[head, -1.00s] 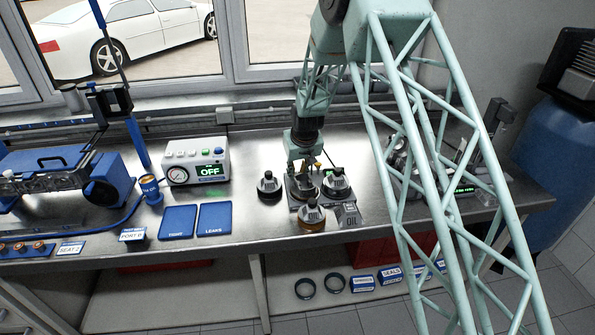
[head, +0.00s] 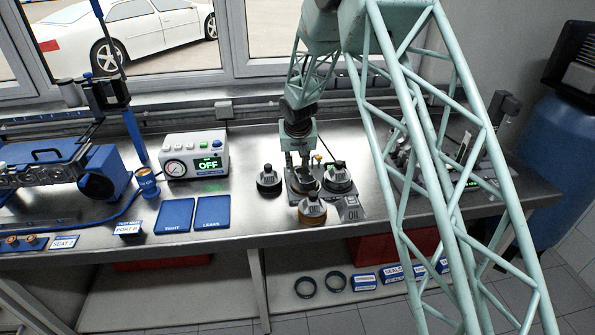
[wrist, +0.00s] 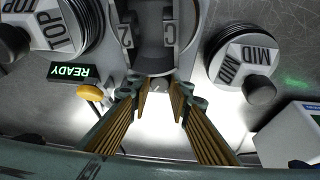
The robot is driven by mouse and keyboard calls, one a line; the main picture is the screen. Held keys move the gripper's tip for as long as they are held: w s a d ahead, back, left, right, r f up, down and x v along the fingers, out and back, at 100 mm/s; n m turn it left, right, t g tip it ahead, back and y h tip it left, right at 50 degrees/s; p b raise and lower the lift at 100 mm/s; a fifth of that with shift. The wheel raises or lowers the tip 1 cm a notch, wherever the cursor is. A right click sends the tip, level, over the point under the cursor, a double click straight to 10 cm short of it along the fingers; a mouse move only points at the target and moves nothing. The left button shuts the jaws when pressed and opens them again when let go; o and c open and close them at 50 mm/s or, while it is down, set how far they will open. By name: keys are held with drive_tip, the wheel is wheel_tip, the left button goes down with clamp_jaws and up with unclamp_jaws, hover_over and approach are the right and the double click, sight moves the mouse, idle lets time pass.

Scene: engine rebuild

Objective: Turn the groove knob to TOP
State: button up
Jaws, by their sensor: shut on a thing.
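The groove knob appears as a dark block between plates marked "2" and "C" (wrist: 155,42) at the top middle of the wrist view. In the head view its unit (head: 294,188) is low on the bench and partly hidden behind other parts. My gripper (wrist: 162,88) reaches down over it, with its fingers apart and shut on the knob; the contact itself is hard to see. In the head view my gripper (head: 302,164) points straight down.
In the wrist view one is marked TOP (wrist: 62,28) and one MID (wrist: 243,58). An OIL block (head: 350,209) is at front right. A gauge box (head: 196,156) reads OFF.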

drive_tip(key=shift+m+h+b, duration=0.4)
drive_tip(key=shift+m+b, duration=0.5)
drive_tip(key=shift+b, duration=1.85)
drive_tip(key=o, duration=0.8)
drive_tip(key=shift+o, duration=0.2)
drive_tip(key=shift+r, duration=0.15)
drive_tip(key=shift+v, duration=5.85)
